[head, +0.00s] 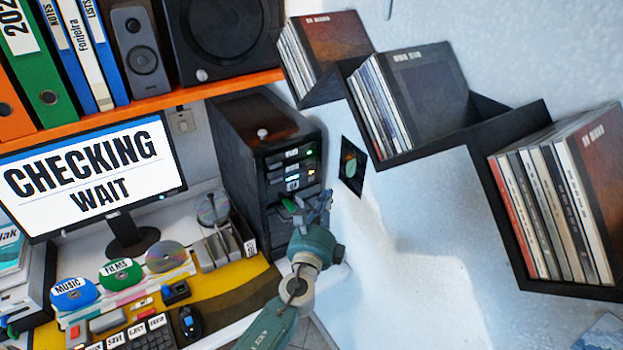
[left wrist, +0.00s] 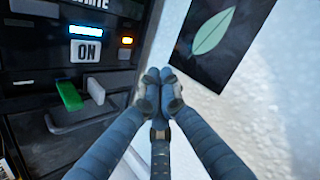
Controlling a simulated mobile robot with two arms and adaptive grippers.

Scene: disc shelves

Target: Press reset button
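A black disc tower (head: 240,150) stands right of the monitor, with several slots and small lit labels on its front. I cannot make out a label reading reset. My left gripper (head: 322,203) is in front of the tower's right side. In the left wrist view my left gripper (left wrist: 158,76) is shut and empty, right of the tabs and apart from them. My right gripper is not in view.
The monitor (head: 90,175) reads "CHECKING WAIT". A desk holds labelled discs, a keyboard (head: 140,335) and a mouse (head: 190,322). An orange shelf (head: 150,105) is above. Black wall shelves (head: 520,115) with records are at right. A leaf card (head: 352,167) is on the wall beside the gripper.

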